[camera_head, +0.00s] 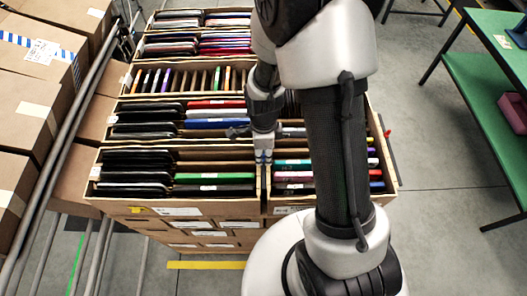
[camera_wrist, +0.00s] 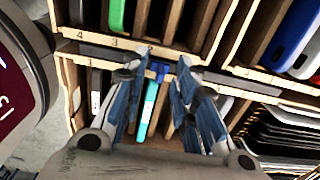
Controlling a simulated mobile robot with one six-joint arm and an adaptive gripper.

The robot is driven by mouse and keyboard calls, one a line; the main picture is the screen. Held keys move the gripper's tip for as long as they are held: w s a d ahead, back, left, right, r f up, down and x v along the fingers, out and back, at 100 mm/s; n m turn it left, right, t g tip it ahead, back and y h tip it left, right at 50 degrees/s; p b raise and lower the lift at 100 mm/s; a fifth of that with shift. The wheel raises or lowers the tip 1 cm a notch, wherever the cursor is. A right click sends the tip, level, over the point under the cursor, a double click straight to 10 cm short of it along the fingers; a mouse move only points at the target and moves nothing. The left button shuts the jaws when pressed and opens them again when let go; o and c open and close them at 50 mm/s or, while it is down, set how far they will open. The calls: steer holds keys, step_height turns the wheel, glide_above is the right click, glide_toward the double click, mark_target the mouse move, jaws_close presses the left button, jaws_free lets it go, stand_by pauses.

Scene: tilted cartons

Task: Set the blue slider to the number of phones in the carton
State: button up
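The blue slider (camera_wrist: 159,71) sits on a dark rail (camera_wrist: 105,51) along a wooden divider with printed numbers; a 4 and a 3 are readable left of it. My gripper (camera_wrist: 162,62) is open, its two blue-grey fingers on either side of the slider, with gaps visible. In the head view my gripper (camera_head: 263,154) points down over the middle divider of the wooden carton (camera_head: 200,208). The carton holds phones in several compartments, some lying in stacks, some on edge. A teal phone (camera_wrist: 150,107) stands in a slot below the slider. My arm hides part of the carton's right side.
Brown boxes (camera_head: 37,55) stand behind metal rails (camera_head: 62,150) at the left. A green table (camera_head: 490,90) with a pink bin (camera_head: 513,112) is at the right. A small red piece (camera_head: 388,133) shows at the carton's right edge. Grey floor lies between carton and table.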

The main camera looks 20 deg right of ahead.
jaws_close()
stand_by(0.7)
